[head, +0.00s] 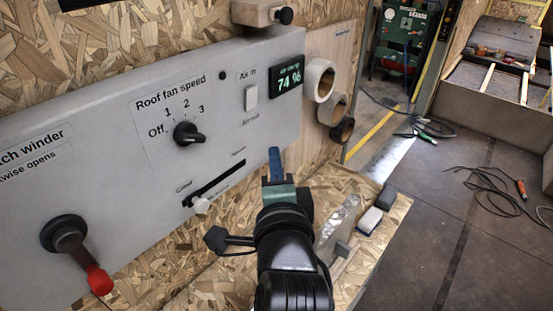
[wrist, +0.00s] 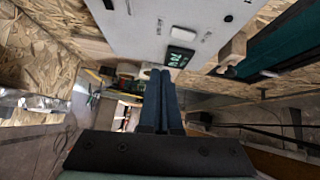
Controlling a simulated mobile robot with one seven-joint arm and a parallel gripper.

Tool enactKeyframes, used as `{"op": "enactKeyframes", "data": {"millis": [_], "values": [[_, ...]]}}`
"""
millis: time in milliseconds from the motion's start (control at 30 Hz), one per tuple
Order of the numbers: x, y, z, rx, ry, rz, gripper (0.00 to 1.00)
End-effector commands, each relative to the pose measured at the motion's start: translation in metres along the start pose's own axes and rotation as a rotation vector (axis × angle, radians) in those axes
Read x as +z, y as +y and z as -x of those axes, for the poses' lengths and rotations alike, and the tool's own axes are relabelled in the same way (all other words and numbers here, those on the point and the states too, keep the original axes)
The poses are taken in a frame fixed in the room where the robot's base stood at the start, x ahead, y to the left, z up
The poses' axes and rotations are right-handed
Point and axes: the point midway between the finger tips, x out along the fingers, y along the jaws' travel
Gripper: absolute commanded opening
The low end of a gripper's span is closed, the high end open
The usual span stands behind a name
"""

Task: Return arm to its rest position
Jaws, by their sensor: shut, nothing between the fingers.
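My gripper (head: 275,152) is in front of the right end of the grey control panel (head: 70,105) in the head view, its blue fingers pointing away from me. In the wrist view the fingers (wrist: 160,78) lie side by side, shut and empty. The panel has a roof fan speed knob (head: 187,134), a white slider (head: 200,204), an air-in switch (head: 251,98) and a display reading 74 % (head: 286,76). I cannot tell how far the fingers are from the panel, and they look free of its controls.
A winder crank with a red handle (head: 98,281) sticks out at lower left. Tape rolls (head: 319,80) hang right of the panel. A wooden block with a black knob (head: 262,13) is above it. Blocks (head: 370,221) lie on the ledge.

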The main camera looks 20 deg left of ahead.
Motion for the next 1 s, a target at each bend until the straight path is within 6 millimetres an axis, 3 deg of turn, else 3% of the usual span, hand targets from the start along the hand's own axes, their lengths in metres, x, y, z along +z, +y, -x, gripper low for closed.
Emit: {"op": "enactKeyframes", "data": {"millis": [167,267,367,467,600,700,833,1000], "values": [[0.0,0.0,0.0,0.0,0.0,0.0,0.0],[-0.007,-0.013,0.002,-0.028,0.021,0.05,0.0],[-0.026,-0.051,0.009,-0.106,0.087,0.206,0.0],[-0.053,-0.11,0.029,-0.211,0.218,0.465,0.0],[-0.088,-0.198,0.078,-0.325,0.482,0.878,0.0],[-0.103,-0.248,0.119,-0.355,0.681,1.133,0.0],[-0.111,-0.29,0.163,-0.348,0.893,1.368,0.0],[-0.113,-0.312,0.191,-0.323,1.031,1.505,0.0]]}}
